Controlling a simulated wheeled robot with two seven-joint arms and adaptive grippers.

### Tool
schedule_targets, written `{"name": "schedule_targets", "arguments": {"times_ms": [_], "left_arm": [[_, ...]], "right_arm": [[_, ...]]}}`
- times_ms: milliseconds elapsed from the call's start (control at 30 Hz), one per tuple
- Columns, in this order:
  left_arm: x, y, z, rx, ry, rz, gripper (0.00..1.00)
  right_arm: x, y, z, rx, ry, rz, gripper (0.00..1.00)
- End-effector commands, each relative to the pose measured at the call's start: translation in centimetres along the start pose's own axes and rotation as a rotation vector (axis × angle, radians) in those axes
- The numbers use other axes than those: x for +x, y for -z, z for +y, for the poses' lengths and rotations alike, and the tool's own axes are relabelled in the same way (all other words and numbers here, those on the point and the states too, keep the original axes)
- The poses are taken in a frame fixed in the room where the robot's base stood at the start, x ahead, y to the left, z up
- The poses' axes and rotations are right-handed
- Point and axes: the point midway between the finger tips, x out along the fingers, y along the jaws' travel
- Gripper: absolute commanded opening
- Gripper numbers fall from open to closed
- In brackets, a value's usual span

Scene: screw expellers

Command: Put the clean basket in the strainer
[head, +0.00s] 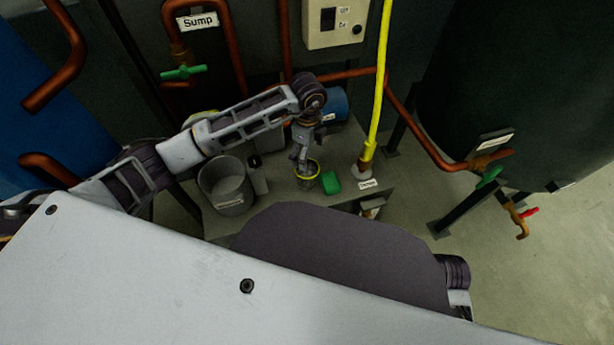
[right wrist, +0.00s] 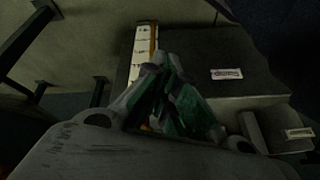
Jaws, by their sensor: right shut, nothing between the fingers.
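A small round vessel with a yellow rim (head: 306,175), which may be the basket, stands on the grey bench in the head view. My left gripper (head: 301,164) points down at it from above, its fingertips at or inside the rim. Whether the fingers grip anything there is too small to tell. I cannot make out which thing is the strainer. A large grey bucket (head: 228,187) with a label stands to the left. My right gripper (right wrist: 165,65) is shut and empty in the right wrist view; the head view does not show it.
A green block (head: 331,183) lies beside the yellow-rimmed vessel. A yellow hose (head: 380,80) comes down to the bench at right. A blue cylinder (head: 335,104) lies behind. Copper pipes with a green valve (head: 184,72) surround the bench.

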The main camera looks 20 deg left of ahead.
Motion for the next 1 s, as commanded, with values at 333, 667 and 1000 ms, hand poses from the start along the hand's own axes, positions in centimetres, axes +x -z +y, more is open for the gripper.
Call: {"name": "schedule_targets", "arguments": {"times_ms": [333,667,1000], "left_arm": [[3.6,0.0,0.1,0.001,-0.003,0.000,0.88],[7.6,0.0,0.0,0.001,-0.001,0.001,0.88],[8.5,0.0,0.0,0.002,0.000,0.000,0.88]], "right_arm": [[2.5,-0.8,-0.2,0.013,0.023,0.035,0.00],[5.2,-1.4,-0.5,0.034,0.050,0.090,0.00],[5.8,-1.5,-0.6,0.040,0.057,0.107,0.00]]}}
